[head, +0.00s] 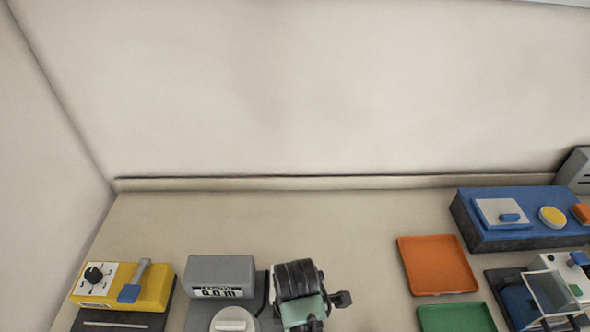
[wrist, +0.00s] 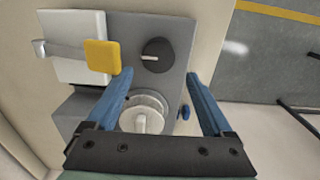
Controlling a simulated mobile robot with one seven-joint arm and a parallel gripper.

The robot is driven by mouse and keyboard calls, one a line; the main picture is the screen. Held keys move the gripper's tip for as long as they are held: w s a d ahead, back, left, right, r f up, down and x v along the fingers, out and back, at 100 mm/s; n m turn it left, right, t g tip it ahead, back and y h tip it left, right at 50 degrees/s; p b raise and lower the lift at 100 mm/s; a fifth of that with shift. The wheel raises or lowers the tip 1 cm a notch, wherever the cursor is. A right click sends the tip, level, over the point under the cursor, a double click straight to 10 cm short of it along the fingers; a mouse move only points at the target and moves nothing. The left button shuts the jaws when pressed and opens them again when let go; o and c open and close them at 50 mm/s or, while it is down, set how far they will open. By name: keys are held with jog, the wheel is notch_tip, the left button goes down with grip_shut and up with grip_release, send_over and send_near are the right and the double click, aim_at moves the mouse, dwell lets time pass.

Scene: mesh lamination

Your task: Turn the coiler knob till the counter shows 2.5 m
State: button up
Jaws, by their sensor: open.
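The grey coiler (head: 220,268) stands at the lower left in the head view. Its counter (head: 218,292) reads 0.0 m. Its white round knob (head: 234,320) sits below the counter, cut by the bottom edge. In the wrist view, my gripper (wrist: 163,88) is open, with its two blue fingers apart and nothing held. A pale round knob (wrist: 143,116) with a raised grip bar lies between the fingers, with room on both sides. I cannot tell whether this is the coiler knob, and no counter shows there. My fingers do not show in the head view.
A yellow box (head: 150,283) with a black dial and blue-tipped lever stands left of the coiler. Orange (head: 437,265) and green (head: 457,317) trays and a blue machine (head: 515,225) are on the right. The wrist view shows a black dial (wrist: 156,54) and yellow paddle (wrist: 102,56) near the fingers.

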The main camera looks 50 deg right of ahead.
notch_tip(320, 180, down, 8)
jog(key=shift+d+f, duration=0.1)
dwell(0.4)
jog(key=c, duration=1.1)
jog(key=shift+m, duration=0.4)
